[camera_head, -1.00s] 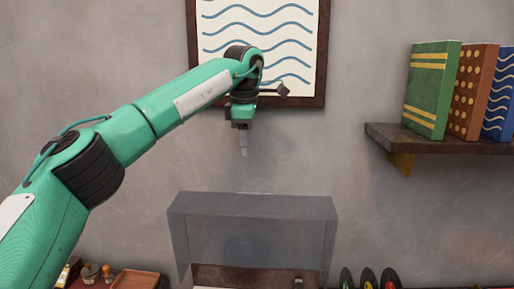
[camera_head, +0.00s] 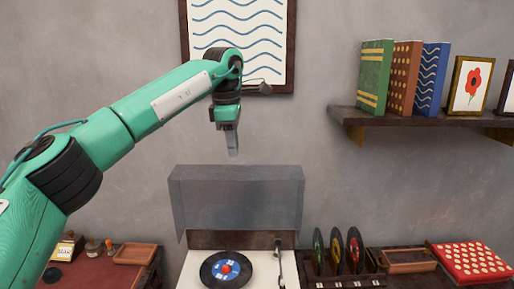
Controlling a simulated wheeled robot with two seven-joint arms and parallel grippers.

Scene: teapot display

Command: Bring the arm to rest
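My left arm comes in from the left and is raised in front of the wall. My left gripper (camera_head: 232,151) points down above the top edge of a clear lid and touches nothing that I can see. Its fingers look narrow and close together from this side, so I cannot tell whether they are open or shut. No object shows in them. My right gripper is not in view.
A record player (camera_head: 198,268) with a raised clear lid (camera_head: 238,200) holds a black record (camera_head: 214,276). Right of it are a rack of records (camera_head: 336,282), a wooden tray (camera_head: 408,267) and a red dotted box (camera_head: 470,262). A shelf (camera_head: 430,120) bears books and pictures.

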